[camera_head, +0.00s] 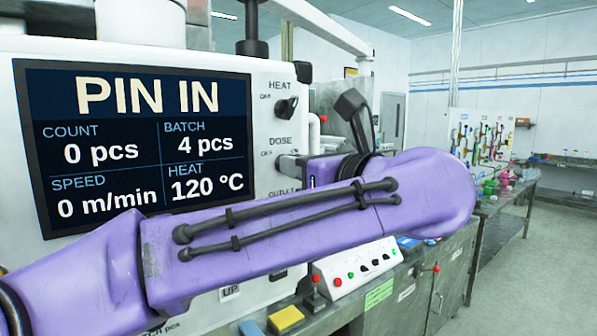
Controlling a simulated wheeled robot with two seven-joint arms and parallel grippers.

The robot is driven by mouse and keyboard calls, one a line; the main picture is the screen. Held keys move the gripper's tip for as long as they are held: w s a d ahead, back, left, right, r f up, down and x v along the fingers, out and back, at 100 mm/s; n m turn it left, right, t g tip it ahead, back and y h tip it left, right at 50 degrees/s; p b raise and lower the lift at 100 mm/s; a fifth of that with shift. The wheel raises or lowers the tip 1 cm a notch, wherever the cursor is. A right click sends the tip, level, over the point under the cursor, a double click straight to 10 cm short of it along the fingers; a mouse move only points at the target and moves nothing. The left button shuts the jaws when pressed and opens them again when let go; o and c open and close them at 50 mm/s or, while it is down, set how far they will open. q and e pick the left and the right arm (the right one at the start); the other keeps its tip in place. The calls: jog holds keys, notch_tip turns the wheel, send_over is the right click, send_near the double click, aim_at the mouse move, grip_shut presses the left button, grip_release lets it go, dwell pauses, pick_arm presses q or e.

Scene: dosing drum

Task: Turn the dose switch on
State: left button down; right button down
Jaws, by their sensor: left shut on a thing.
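The white machine panel (262,82) fills the left side and carries a dark screen (135,135) reading PIN IN, COUNT 0 pcs, BATCH 4 pcs, SPEED 0 m/min and HEAT 120 °C. The DOSE label (280,140) shows on the panel right of the screen, with an OFF mark below it. My left gripper (288,166) is at the panel just below this label, shut on the dose switch. The gripper hides the switch, so its position cannot be told. My purple left arm crosses in front of the panel. My right gripper is not in view.
The black HEAT knob (287,107) is just above the DOSE label. An OUTLET label (282,191) is below my gripper. A control box (350,270) with buttons and a yellow block (286,319) are below my arm. The floor at right is clear.

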pick_arm(q)
jog(key=shift+m, duration=3)
jog(key=c, duration=1.2)
grip_release()
jog(key=shift+d, duration=0.1)
jog(key=v, duration=1)
jog(key=shift+s+d, duration=0.1)
jog(key=shift+s, duration=0.05)
